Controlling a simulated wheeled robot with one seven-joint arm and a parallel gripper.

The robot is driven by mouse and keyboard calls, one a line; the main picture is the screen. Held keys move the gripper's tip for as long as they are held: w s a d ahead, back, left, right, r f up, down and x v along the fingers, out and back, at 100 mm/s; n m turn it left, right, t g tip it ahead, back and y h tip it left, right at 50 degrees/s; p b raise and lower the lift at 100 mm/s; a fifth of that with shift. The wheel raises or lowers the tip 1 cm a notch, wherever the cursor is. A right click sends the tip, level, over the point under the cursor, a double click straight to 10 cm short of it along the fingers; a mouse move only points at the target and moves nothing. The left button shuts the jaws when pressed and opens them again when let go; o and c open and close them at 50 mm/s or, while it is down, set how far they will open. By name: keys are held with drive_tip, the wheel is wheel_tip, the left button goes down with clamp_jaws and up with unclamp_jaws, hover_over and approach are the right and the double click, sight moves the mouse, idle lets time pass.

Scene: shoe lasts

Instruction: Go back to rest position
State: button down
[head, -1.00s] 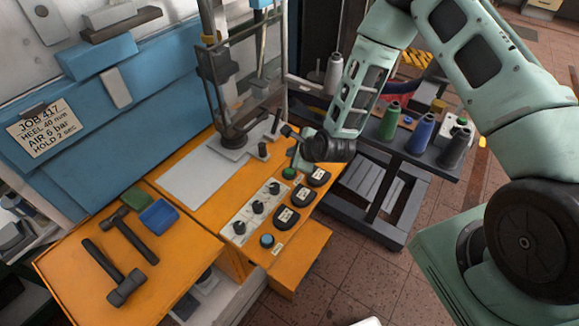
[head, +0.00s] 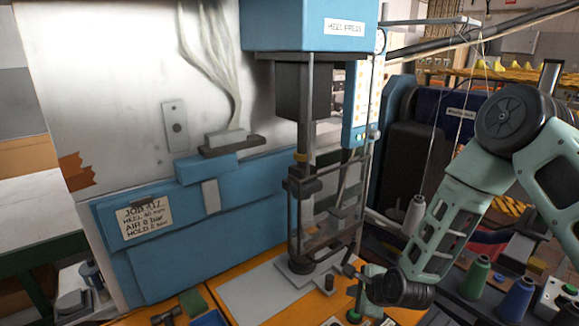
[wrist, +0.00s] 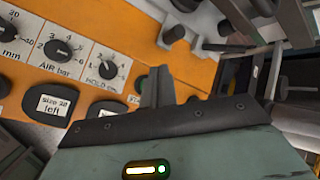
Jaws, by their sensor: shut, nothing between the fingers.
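My gripper (head: 350,271) is at the end of my green arm, beside the press post and above the orange bench in the head view. In the wrist view its fingers (wrist: 156,86) are together and empty, over the orange control surface. Whether the fingertips touch anything is hard to tell. The blue heel press (head: 305,25) rises just left of my arm, with its caged column coming down to a grey plate (head: 248,296) on the bench.
In the wrist view a knob panel (wrist: 80,58) and a black pad marked size 38 left (wrist: 50,104) lie left of the fingers. Green (head: 476,277) and blue (head: 515,298) thread spools stand right of my arm. A blue panel with a job card (head: 147,220) is at left.

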drive_tip(key=s+a+r+n+g+b, duration=0.45)
drive_tip(key=s+a+r+n, duration=0.4)
drive_tip(key=s+n, duration=0.45)
drive_tip(key=s+d+r+n+g+h+b, duration=0.1)
drive_tip(key=s+d+r+n+b, duration=0.1)
drive_tip(key=s+n, duration=0.5)
drive_tip(key=s+d+r+n+g+h+b, duration=0.1)
drive_tip(key=s+r+n, duration=0.3)
drive_tip(key=s+n, duration=0.4)
drive_tip(key=s+d+g+b, duration=0.1)
drive_tip(key=s, duration=0.2)
drive_tip(key=shift+s+d+r+h, duration=0.15)
drive_tip(key=shift+s+r+h, duration=0.1)
drive_tip(key=shift+r+h, duration=0.15)
